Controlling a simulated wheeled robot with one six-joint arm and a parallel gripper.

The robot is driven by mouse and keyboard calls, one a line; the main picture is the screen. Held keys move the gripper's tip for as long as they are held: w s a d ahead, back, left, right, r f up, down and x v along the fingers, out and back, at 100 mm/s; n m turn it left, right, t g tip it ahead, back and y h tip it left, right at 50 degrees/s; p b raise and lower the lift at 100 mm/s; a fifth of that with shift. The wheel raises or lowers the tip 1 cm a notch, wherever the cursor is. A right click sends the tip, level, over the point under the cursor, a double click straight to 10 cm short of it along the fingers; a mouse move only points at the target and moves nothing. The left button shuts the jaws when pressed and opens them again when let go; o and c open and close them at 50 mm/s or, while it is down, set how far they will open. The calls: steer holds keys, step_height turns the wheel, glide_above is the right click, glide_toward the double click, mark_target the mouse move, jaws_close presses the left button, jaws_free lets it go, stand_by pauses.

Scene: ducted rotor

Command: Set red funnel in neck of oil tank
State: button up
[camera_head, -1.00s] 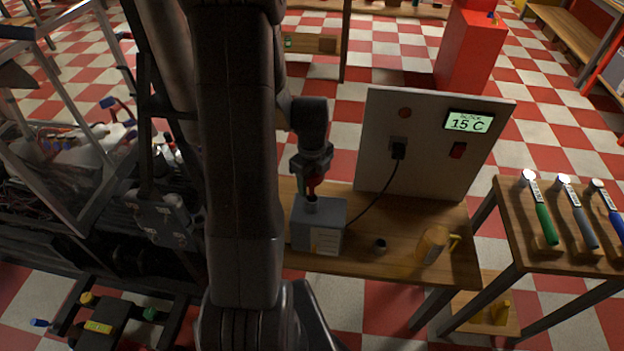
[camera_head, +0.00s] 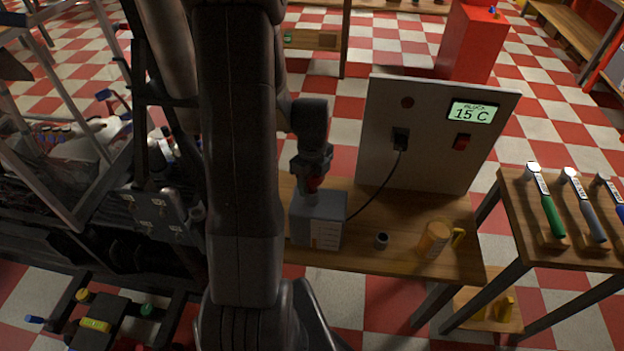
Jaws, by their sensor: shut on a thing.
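The grey oil tank (camera_head: 317,222) stands on the wooden table, just right of my arm. My gripper (camera_head: 312,178) is directly above the tank and points down. The funnel is at the top of the tank, over the neck. The neck is hidden by the gripper and funnel, so I cannot tell how deep the funnel sits or whether it touches.
A panel (camera_head: 432,140) with a 15 C display and a cable stands behind the tank. A small dark cap-like piece (camera_head: 381,240) and a yellow jug (camera_head: 434,239) are on the table (camera_head: 365,262) to the right. A side table holds several hand tools (camera_head: 551,214).

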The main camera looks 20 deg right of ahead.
steer(key=shift+f+b, duration=0.8)
steer(key=shift+f, duration=0.3)
steer(key=o, duration=1.1)
steer(key=shift+c, duration=0.2)
steer(key=shift+r, duration=0.1)
step_height(320, 180, up, 14)
steer(key=shift+f, duration=0.15)
steer(key=shift+f, duration=0.15)
